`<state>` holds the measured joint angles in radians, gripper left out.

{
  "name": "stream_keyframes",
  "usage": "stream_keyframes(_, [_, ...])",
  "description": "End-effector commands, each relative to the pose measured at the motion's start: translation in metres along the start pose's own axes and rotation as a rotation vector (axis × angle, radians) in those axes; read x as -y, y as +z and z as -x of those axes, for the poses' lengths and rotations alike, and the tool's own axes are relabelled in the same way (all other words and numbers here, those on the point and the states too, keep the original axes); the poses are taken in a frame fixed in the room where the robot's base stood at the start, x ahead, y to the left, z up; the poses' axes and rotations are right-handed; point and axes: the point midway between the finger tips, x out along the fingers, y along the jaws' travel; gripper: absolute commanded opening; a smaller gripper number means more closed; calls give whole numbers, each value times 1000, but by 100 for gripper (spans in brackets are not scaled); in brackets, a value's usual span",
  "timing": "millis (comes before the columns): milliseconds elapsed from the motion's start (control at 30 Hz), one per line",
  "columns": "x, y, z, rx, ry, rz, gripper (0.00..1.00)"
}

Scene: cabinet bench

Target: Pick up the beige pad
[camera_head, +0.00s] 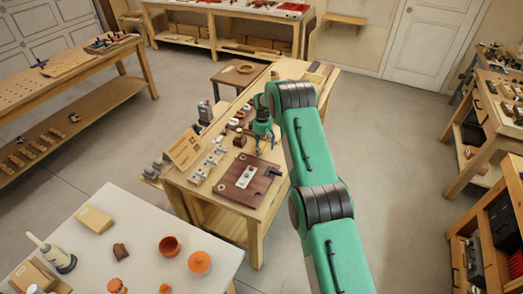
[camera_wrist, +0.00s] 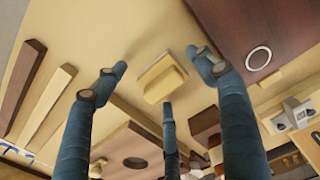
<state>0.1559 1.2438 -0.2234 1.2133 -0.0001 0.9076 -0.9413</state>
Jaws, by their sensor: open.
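The beige pad (camera_wrist: 162,82) is a small block with a raised, lighter upper part, seen in the wrist view on the tan bench top. It appears between the spread fingertips of my gripper (camera_wrist: 157,75), with a gap to the fingers on each side. My three blue-grey fingers are open and hold nothing. In the head view my gripper (camera_head: 262,140) points down over the right part of the wooden bench (camera_head: 258,220). The pad cannot be made out there, and I cannot tell how high the fingertips are above it.
A dark brown board (camera_head: 235,185) with a pale metal plate lies on the bench near my gripper; its edge also shows in the wrist view (camera_wrist: 230,25). Metal fittings and a wooden holder (camera_head: 185,150) stand to the left. Two long strips (camera_wrist: 45,100) lie beside the pad.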

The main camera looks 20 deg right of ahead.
Motion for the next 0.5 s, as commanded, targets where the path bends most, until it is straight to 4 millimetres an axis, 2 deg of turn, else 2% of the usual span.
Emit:
stream_keyframes(333, [0, 0, 0, 0, 0, 0, 68])
stream_keyframes(500, [0, 0, 0, 0, 0, 0, 34])
